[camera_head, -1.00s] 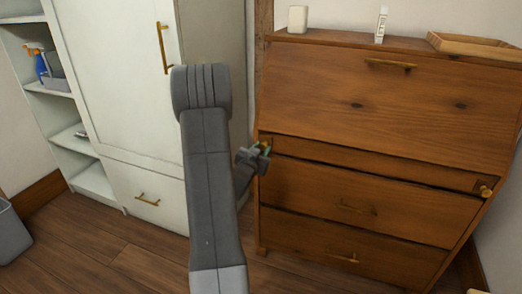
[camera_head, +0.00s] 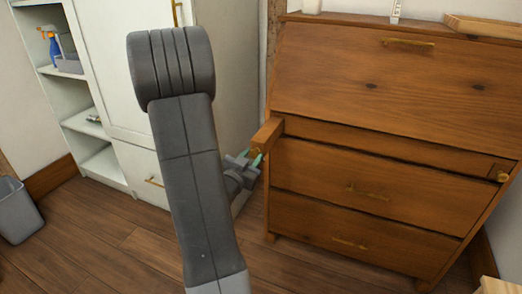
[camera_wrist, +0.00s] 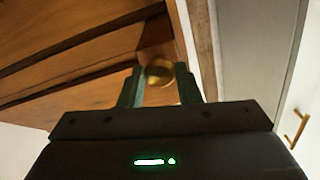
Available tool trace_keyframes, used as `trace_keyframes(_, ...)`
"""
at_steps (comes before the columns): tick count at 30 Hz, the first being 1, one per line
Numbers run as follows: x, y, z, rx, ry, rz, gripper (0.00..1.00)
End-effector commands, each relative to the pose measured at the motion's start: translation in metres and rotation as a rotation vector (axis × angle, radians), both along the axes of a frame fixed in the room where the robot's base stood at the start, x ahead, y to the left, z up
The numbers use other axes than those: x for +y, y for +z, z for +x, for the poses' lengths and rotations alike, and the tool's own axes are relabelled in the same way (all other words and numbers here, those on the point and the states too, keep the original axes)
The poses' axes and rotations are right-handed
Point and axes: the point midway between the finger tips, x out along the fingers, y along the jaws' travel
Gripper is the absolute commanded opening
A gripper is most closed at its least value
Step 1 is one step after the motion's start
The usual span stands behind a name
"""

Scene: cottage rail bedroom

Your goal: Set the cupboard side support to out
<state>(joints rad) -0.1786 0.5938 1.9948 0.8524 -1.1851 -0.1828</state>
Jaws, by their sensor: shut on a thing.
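The wooden cupboard (camera_head: 365,165) has a slanted front panel above and drawers below. Its left side support (camera_head: 267,133) is a wooden bar that sticks out from the front at the upper left. A round brass knob (camera_wrist: 159,72) sits on the end of that support. My gripper (camera_head: 255,156) is shut on the knob, with one green-tipped finger on each side of it in the wrist view. The right side support (camera_head: 490,170) sits flush with the front and has its own brass knob (camera_head: 503,177).
A white wardrobe (camera_head: 115,60) stands to the left, beside open shelves (camera_head: 75,125) with a blue spray bottle (camera_head: 53,50). A grey bin (camera_head: 18,207) is on the floor at far left. Wooden floor (camera_head: 120,255) is clear in front. A tray (camera_head: 485,25) lies on the cupboard top.

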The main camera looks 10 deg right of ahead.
Motion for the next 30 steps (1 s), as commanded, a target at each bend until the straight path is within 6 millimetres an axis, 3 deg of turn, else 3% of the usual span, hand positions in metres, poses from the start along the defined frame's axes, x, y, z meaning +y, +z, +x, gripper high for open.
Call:
trace_keyframes(3,0.015,-0.001,-0.021,0.000,0.003,0.000,0.00)
trace_keyframes(9,0.028,0.000,-0.041,0.001,0.001,0.000,0.00)
trace_keyframes(24,0.032,0.000,-0.048,0.000,-0.002,0.000,0.00)
trace_keyframes(25,0.032,0.000,-0.048,0.000,-0.002,0.000,0.34)
trace_keyframes(28,0.032,0.000,-0.048,0.000,-0.002,0.000,0.52)
trace_keyframes(30,0.032,0.000,-0.048,0.000,-0.001,0.000,0.52)
